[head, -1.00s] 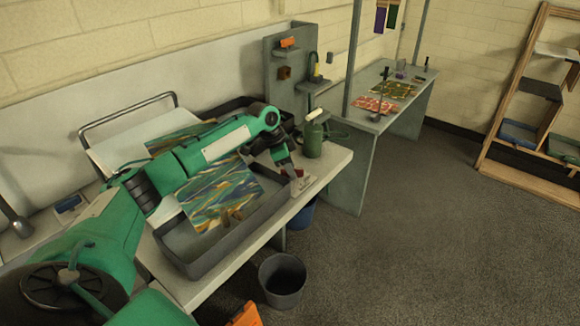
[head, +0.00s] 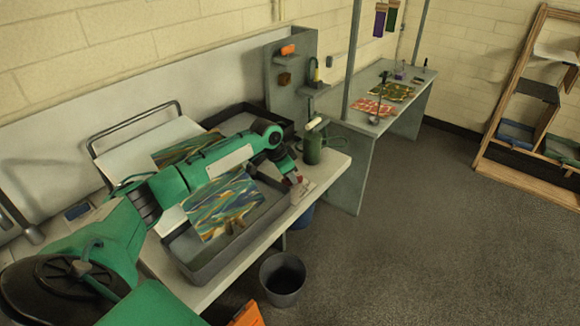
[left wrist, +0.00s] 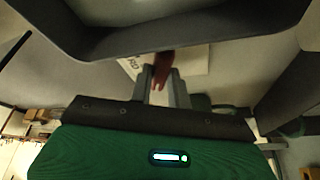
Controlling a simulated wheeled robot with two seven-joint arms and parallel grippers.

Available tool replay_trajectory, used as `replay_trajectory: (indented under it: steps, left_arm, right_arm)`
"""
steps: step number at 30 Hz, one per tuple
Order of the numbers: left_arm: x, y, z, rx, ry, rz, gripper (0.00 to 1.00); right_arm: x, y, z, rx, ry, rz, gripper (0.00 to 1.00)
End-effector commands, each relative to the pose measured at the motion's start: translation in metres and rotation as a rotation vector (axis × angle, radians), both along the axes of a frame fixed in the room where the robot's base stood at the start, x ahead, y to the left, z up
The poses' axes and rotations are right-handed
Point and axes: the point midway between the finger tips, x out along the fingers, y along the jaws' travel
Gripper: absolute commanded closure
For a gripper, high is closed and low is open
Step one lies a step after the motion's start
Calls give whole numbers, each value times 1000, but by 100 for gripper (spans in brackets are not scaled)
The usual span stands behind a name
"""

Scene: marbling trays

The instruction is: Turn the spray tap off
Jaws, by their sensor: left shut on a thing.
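My left gripper (head: 297,184) is at the front edge of the near bench, right of the front grey tray. It is shut on a small red lever (left wrist: 162,66), which I take to be the spray tap's handle. In the left wrist view the lever sits between the fingers (left wrist: 160,88), over a white card with dark letters. The tap's body is not clear; the fingers hide part of it. A green pump sprayer (head: 312,150) with a pale handle stands upright behind the gripper, apart from it. My right gripper is not in view.
The front grey tray (head: 205,276) has a marbled sheet (head: 222,205) over it, with my left arm reaching across. A grey bin (head: 283,290) stands on the floor below the bench. A second bench (head: 345,185) stands behind. The floor at right is clear.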

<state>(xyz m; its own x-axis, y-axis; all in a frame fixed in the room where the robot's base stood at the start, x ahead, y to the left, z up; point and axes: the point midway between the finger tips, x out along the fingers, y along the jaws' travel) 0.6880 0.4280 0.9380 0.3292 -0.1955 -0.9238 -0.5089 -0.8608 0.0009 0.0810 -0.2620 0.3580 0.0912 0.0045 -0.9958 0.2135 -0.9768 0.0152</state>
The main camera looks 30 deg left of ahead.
Motion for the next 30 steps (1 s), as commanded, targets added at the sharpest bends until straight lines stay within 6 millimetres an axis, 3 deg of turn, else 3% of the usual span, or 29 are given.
replay_trajectory:
  steps: [1,3,12,21,30]
  left_arm:
    - [-1,-2,7,-2,2,40,100]
    - [-1,-2,7,-1,1,100,100]
    - [-1,-3,5,-1,1,322,100]
    - [0,-3,3,-1,-1,443,100]
    - [0,-2,1,-1,-1,473,100]
  right_arm:
    - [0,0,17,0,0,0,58]
    - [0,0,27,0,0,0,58]
    - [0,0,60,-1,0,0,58]
    - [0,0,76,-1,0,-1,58]
    - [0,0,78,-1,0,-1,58]
